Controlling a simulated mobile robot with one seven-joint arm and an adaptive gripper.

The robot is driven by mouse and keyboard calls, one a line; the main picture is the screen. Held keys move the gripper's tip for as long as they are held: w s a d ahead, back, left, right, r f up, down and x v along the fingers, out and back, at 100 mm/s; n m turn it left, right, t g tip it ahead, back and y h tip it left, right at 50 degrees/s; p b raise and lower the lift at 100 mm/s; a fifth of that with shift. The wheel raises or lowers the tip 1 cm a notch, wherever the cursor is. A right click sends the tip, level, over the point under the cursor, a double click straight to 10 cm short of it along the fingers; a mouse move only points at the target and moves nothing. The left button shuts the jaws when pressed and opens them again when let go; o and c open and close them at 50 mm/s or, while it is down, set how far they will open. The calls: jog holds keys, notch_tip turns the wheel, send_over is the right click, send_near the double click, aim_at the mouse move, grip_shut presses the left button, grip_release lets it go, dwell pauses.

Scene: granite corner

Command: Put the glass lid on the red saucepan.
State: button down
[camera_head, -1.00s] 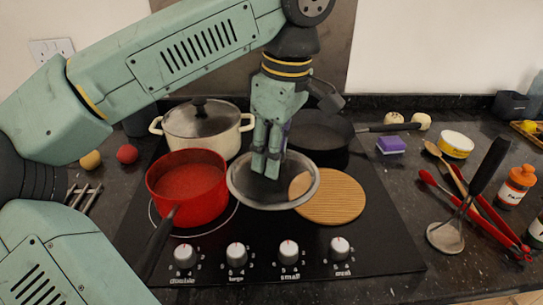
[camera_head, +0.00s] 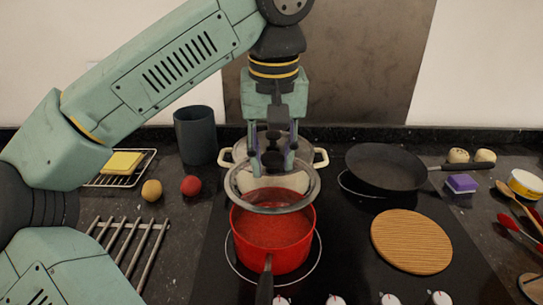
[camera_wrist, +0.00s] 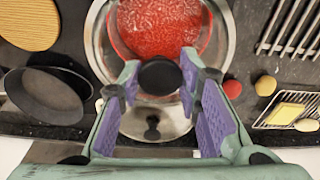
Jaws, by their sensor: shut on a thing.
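The glass lid (camera_head: 308,188), clear with a metal rim, hangs level from my gripper (camera_head: 272,160). In the wrist view the fingers (camera_wrist: 160,78) are shut on its black knob (camera_wrist: 160,77). The red saucepan (camera_head: 270,240) stands on the front left of the hob, its dark handle pointing toward the front. In the head view the lid overlaps the saucepan's back rim and appears above it, not seated. In the wrist view red shows through the upper part of the glass lid (camera_wrist: 98,42), so the lid is off-centre toward the back.
A cream pot (camera_head: 227,157) with its own lid stands close behind. A black frying pan (camera_head: 385,168) is at back right, a round wooden trivet (camera_head: 411,241) at front right. A metal rack (camera_head: 133,245), red ball (camera_head: 190,185) and dark canister (camera_head: 195,135) lie left.

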jog(key=shift+d+f, duration=0.1)
jog(key=shift+f, duration=0.9)
notch_tip(320, 180, down, 5)
jog(key=b, duration=0.3)
jog(key=shift+r, duration=0.2)
jog(key=shift+f+b, duration=0.45)
jog(key=shift+f, duration=0.1)
dwell(0.5)
jog(key=c, duration=1.1)
grip_release()
jog(key=o, duration=0.5)
jog(key=shift+r, duration=0.15)
